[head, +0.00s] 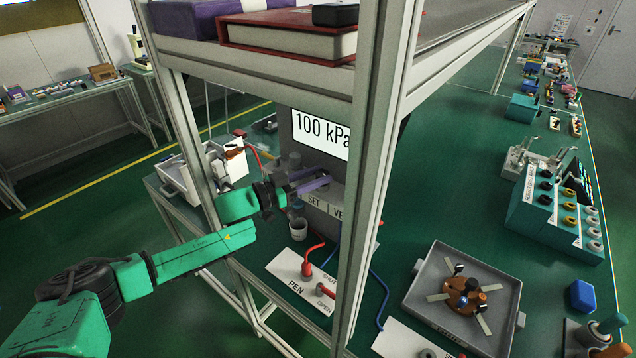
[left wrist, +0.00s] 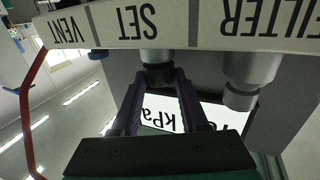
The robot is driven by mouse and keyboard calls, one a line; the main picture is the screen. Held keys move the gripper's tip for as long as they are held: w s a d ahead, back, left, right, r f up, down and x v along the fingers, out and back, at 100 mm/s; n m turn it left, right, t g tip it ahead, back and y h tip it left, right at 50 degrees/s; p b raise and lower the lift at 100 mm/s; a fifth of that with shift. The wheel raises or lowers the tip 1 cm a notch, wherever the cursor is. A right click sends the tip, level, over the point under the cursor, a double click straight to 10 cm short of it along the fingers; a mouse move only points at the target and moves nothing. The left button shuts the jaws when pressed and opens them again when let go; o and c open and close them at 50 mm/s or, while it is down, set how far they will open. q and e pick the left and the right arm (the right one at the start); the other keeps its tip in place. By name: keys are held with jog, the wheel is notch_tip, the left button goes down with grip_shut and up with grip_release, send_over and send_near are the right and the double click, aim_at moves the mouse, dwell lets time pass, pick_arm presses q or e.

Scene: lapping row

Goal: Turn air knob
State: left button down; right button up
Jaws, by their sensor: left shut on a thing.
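My left gripper (head: 306,183) reaches in from the left between the frame posts to the grey air unit. Its purple-grey fingers are shut at the unit, above the SET label (head: 314,199). In the left wrist view, which is upside down, the fingers (left wrist: 160,82) close on a dark knob (left wrist: 158,70) on a grey stem beside the SET label (left wrist: 137,18). The display (head: 320,134) reads 100 kPa; it also shows behind the fingers in the wrist view (left wrist: 158,114). My right gripper is not in view.
A frame post (head: 370,200) stands just right of the air unit, and a shelf with books (head: 290,38) is above. A grey filter (left wrist: 250,75) is beside the knob. A cup (head: 299,230) and a PEN panel with red levers (head: 300,268) are below.

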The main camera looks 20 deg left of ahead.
pick_arm(q)
jog(key=m+g+h+b, duration=0.2)
jog(key=b, duration=0.1)
jog(key=m+g+h+b, duration=0.1)
jog(key=g, duration=0.1)
jog(key=shift+w+a+f+b, duration=0.2)
jog(key=shift+w+b, duration=0.05)
jog(key=shift+b, duration=0.05)
jog(key=shift+r+m+g+h+b, duration=0.25)
jog(key=shift+m+g+h+b, duration=0.15)
jog(key=shift+m+g+b, duration=0.35)
jog(key=shift+c, duration=2.1)
grip_release()
jog(key=shift+d, duration=0.1)
